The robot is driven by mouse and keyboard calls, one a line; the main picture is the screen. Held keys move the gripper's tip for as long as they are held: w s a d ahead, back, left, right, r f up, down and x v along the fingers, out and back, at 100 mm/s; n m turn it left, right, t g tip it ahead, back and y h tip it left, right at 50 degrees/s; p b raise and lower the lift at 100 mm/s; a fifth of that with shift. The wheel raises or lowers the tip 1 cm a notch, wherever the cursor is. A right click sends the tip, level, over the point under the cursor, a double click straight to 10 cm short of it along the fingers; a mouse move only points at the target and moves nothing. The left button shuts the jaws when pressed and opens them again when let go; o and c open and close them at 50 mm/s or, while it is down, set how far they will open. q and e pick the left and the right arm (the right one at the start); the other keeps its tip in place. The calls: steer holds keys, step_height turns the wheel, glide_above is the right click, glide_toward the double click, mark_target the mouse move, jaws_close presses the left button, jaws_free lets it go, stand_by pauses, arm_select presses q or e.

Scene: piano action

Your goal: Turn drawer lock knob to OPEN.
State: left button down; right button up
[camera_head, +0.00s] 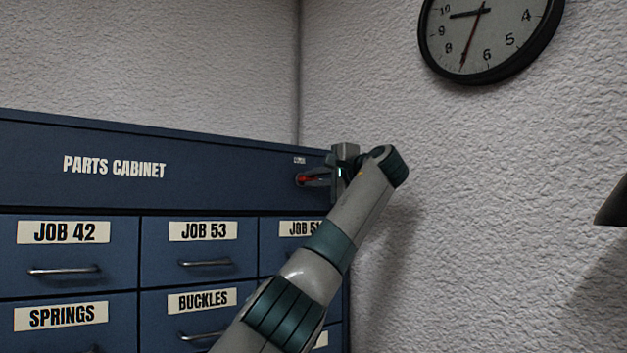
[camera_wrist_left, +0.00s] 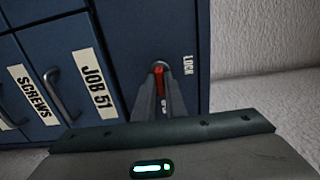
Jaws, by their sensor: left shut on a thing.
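The drawer lock knob shows as a red piece (camera_head: 302,179) on the upper right of the blue parts cabinet (camera_head: 215,170). The red part of the knob also shows in the left wrist view (camera_wrist_left: 160,84). My left gripper (camera_head: 308,180) reaches it from the right and is shut on it. In the left wrist view the fingers (camera_wrist_left: 159,92) close around the knob. My right gripper is out of view.
Drawers with metal handles (camera_head: 205,262) sit below the knob panel, among them JOB 53 and JOB 51. A textured wall (camera_head: 500,200) stands close to the right of the cabinet. A clock (camera_head: 487,35) hangs on it. My left arm covers part of the lower right drawers.

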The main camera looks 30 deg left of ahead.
arm_select(q)
steer(key=c, duration=1.8)
jaws_free()
steer(key=shift+w+d, duration=0.1)
steer(key=shift+d, duration=0.1)
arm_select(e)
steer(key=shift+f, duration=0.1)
